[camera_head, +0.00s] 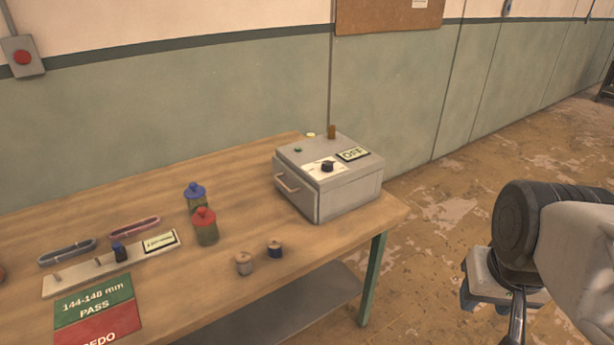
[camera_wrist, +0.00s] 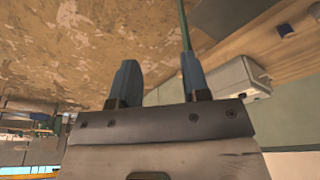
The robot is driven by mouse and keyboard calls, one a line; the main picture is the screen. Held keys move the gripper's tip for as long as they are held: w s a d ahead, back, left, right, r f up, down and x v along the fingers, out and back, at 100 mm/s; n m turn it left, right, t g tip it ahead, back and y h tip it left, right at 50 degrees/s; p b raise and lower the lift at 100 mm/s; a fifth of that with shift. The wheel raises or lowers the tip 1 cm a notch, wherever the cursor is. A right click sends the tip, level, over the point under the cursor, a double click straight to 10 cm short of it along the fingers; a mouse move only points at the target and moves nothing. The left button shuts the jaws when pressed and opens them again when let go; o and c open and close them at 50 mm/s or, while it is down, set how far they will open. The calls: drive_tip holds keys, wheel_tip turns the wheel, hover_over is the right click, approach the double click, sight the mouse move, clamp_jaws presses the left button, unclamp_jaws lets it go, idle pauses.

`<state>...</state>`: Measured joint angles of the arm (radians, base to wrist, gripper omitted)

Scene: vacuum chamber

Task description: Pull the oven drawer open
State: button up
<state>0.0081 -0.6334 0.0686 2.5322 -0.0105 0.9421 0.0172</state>
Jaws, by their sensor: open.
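The oven is a grey box (camera_head: 347,193) at the right end of the wooden table. Its drawer front (camera_head: 300,201) faces left and carries a light bar handle (camera_head: 287,184). The drawer front sits against the body and looks closed. A sign reading OFF and a dark knob are on top. My gripper (camera_head: 484,301) is off the table's right end, well apart from the oven and handle. In the wrist view my gripper (camera_wrist: 160,80) shows two blue fingers spread apart with nothing between them. A grey box, apparently the oven (camera_wrist: 232,76), lies right of them.
A gauge board (camera_head: 100,272) and a PASS card (camera_head: 94,303) lie further left. Floor right of the table is clear.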

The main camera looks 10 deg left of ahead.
drive_tip(key=shift+w, duration=0.1)
drive_tip(key=c, duration=0.4)
drive_tip(key=shift+o, duration=0.2)
drive_tip(key=w+a+n+h, duration=0.1)
drive_tip(key=w+a+h, duration=0.15)
drive_tip(key=w, duration=0.65)
drive_tip(key=w+a+n+h, duration=0.1)
drive_tip(key=w+n+h, duration=0.15)
drive_tip(key=w, duration=0.55)
drive_tip(key=w+a+f+n+t+h, duration=0.1)
drive_tip(key=w+a+f+h, duration=0.1)
drive_tip(key=w+a, duration=0.4)
drive_tip(key=w+a+f+n+t+h, duration=0.1)
drive_tip(key=w+a+f+t, duration=0.15)
drive_tip(key=w+a, duration=0.45)
drive_tip(key=n+t+y, duration=0.2)
drive_tip(key=n+t, duration=0.5)
drive_tip(key=t, duration=0.2)
approach(282, 183)
drive_tip(key=shift+g+x, duration=0.25)
drive_tip(key=shift+x, duration=0.9)
drive_tip(key=shift+w+d+f, duration=0.1)
drive_tip(key=shift+f, duration=0.05)
drive_tip(key=shift+x, duration=3.75)
